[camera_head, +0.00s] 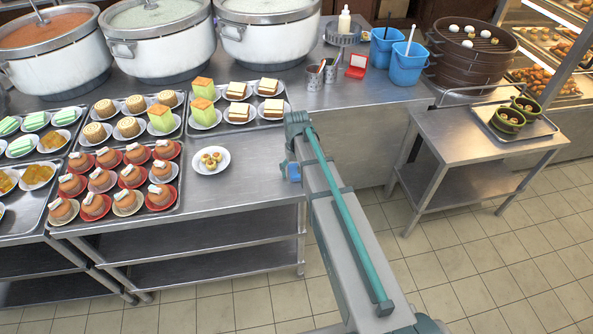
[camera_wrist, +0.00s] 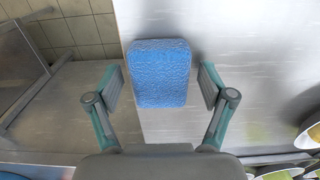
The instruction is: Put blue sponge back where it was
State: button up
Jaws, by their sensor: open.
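The blue sponge (camera_wrist: 159,72) is a rounded block with a rough face. In the wrist view it lies between the two fingers of my gripper (camera_wrist: 161,86), with a gap on each side. The gripper is open and neither finger touches the sponge. The sponge shows close to the edge of a steel worktop (camera_wrist: 245,70); I cannot tell whether it rests on it. In the head view my arm hides most of the gripper, and a small blue patch (camera_head: 293,172) shows beside it at the worktop's edge; I cannot tell if this is the sponge.
Trays of plated cakes (camera_head: 120,185) fill the left counter, with a small plate of pastries (camera_head: 211,160) nearer my arm. Large pots (camera_head: 160,45) stand behind. Blue buckets (camera_head: 408,66), cups (camera_head: 314,78) and a steamer (camera_head: 470,60) stand at the back right. A side table (camera_head: 470,145) holds green bowls.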

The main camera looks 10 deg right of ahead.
jog(key=shift+r, duration=0.15)
notch_tip(320, 180, up, 12)
jog(key=b, duration=0.2)
dwell(0.5)
jog(key=shift+d, duration=0.1)
